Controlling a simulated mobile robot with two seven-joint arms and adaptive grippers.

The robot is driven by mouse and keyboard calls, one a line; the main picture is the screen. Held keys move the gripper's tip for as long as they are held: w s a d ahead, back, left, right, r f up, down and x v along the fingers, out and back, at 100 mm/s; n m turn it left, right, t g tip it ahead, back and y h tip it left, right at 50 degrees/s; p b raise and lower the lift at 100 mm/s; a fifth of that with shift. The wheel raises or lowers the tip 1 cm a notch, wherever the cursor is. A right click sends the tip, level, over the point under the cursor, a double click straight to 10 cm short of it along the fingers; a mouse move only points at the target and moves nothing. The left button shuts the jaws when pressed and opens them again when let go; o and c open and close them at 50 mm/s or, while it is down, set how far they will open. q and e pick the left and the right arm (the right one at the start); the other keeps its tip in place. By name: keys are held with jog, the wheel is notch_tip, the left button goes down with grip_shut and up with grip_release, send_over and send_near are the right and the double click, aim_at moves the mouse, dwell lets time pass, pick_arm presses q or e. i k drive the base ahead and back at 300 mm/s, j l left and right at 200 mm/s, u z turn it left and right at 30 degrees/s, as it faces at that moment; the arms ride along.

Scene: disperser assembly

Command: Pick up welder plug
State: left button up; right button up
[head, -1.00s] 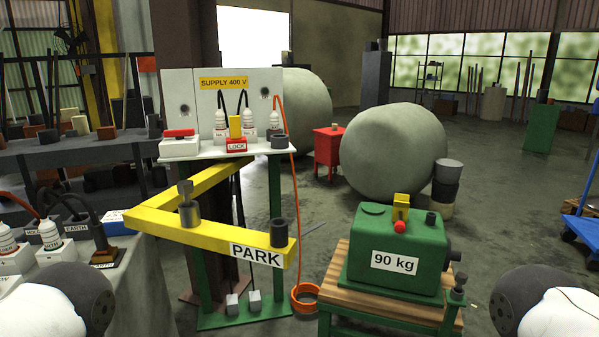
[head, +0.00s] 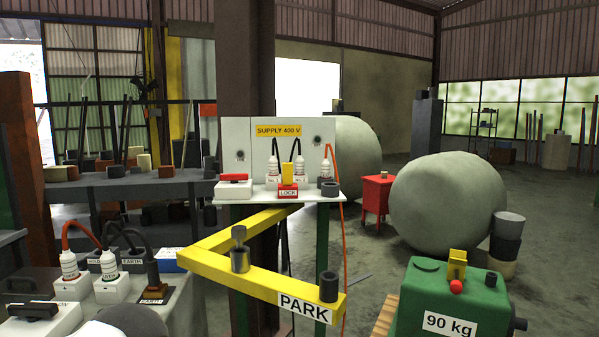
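Two white plugs stand upright in white sockets on the grey bench at the lower left. More white plugs (head: 274,165) stand on the supply shelf under the "SUPPLY 400 V" sign. Neither gripper is in view. Only a rounded white and dark part of my own arm shows at the bottom left.
The yellow "PARK" arm (head: 265,284) juts out in front of the supply stand (head: 240,203). The green 90 kg machine (head: 420,290) is at the lower right.

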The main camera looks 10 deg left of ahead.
aim_at(300, 160)
jog(key=z, duration=0.5)
jog(key=i+z, duration=0.1)
jog(key=z, duration=0.4)
jog(key=i+z, duration=0.1)
jog(key=z, duration=0.95)
jog(key=i+j+z, duration=0.1)
jog(key=z, duration=0.4)
jog(key=j+z, duration=0.1)
jog(key=z, duration=0.4)
jog(key=j+z, duration=0.1)
jog(key=z, duration=0.45)
jog(key=j+z, duration=0.1)
jog(key=z, duration=0.4)
jog(key=j+u, duration=0.15)
jog(key=j, duration=0.3)
jog(key=i+j+u, duration=0.1)
jog(key=j, duration=0.3)
jog(key=i+j+u, duration=0.15)
jog(key=j, duration=0.3)
jog(key=j+u, duration=0.15)
jog(key=u, duration=0.25)
jog(key=j+u, duration=0.15)
jog(key=u, duration=0.3)
jog(key=j+u, duration=0.15)
jog(key=u, duration=0.25)
jog(key=j+u, duration=0.1)
jog(key=u, duration=0.35)
jog(key=i+j+u, duration=0.1)
jog(key=u, duration=0.3)
